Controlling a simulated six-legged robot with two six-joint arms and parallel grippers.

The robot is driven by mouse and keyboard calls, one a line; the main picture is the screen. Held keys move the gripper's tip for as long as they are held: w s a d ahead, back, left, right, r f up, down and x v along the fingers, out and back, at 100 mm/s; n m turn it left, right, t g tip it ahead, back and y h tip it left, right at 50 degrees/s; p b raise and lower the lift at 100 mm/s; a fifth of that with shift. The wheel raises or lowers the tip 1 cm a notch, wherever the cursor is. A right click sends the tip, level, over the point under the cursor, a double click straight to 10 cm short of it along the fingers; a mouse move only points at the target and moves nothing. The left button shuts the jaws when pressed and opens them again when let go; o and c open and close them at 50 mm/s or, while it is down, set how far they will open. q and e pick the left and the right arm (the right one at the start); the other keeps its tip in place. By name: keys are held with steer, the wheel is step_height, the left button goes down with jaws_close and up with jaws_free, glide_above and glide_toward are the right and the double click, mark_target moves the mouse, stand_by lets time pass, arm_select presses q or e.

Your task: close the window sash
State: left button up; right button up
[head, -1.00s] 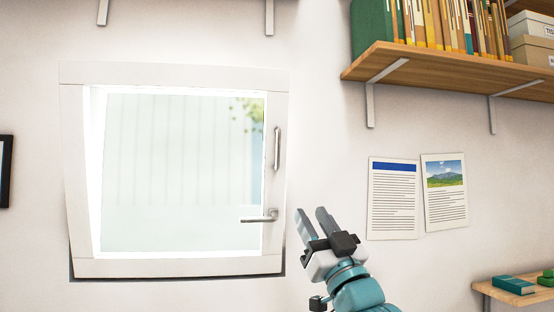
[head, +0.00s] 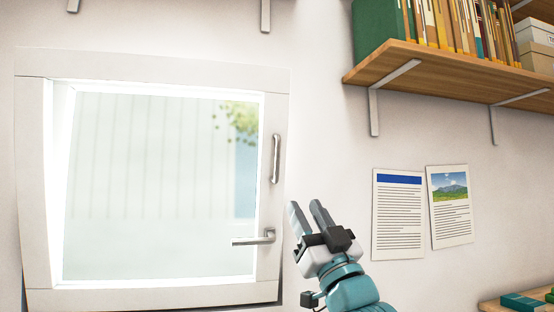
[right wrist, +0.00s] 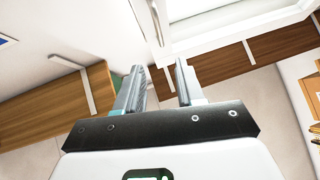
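The white window sash (head: 150,296) fills the left half of the head view. It looks wider at the top than at the bottom, as if its top leans into the room. A lever handle (head: 262,238) points left on its right stile, below an upright pull bar (head: 276,158). My right gripper (head: 305,204) is just right of the sash's right edge in the picture, with its fingers pointing up. The right wrist view shows its fingers (right wrist: 159,68) apart with nothing between them. White framing, likely the window's (right wrist: 215,40), lies beyond them. My left gripper is out of view.
A wooden shelf (head: 440,75) with books and boxes juts from the wall at the upper right. Two printed sheets (head: 399,215) hang below it. A lower shelf (head: 520,307) shows at the bottom right.

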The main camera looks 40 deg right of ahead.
mark_target(277, 161)
steer(key=p+x, duration=0.9)
steer(key=x, duration=0.5)
steer(key=shift+w+d+r+p, duration=0.15)
steer(key=shift+w+r+p, duration=0.15)
steer(key=shift+p, duration=0.1)
steer(key=shift+w, duration=0.15)
steer(key=shift+s, duration=0.35)
steer(key=shift+w, duration=0.1)
jaws_close()
